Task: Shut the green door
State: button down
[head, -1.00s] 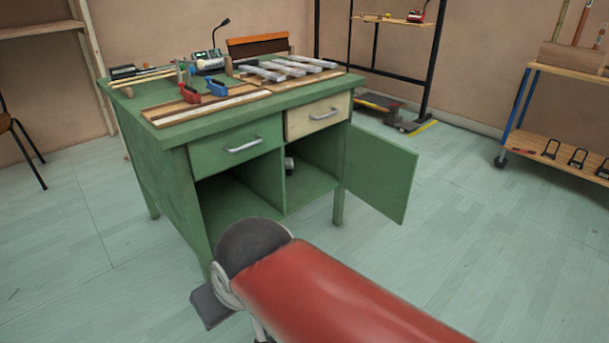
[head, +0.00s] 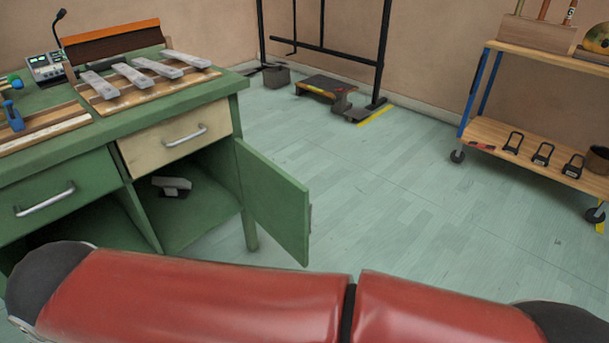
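The green door (head: 275,203) is hinged at the right side of the green desk (head: 223,118), below the cream drawer (head: 176,141). It stands open and swung outward to the right, with a small handle at its free edge. My red arm crosses the bottom of the head view, in front of the desk and below the door in the picture. My gripper is outside the view.
The pale green floor between door and cart is clear. Metal bars lie on the desk top.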

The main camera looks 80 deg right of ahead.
aim_at(280, 204)
jog(key=k+l, duration=0.1)
jog(key=l, duration=0.35)
jog(key=k+l, duration=0.1)
jog(key=l, duration=0.35)
jog(key=k+l, duration=0.1)
jog(key=l, duration=0.35)
jog(key=k+l, duration=0.1)
jog(key=l, duration=0.4)
jog(key=k+l, duration=0.1)
jog(key=l, duration=0.35)
jog(key=k+l, duration=0.1)
jog(key=l, duration=0.35)
jog(key=k+j+u, duration=0.15)
jog(key=k+j, duration=0.75)
jog(key=k, duration=0.05)
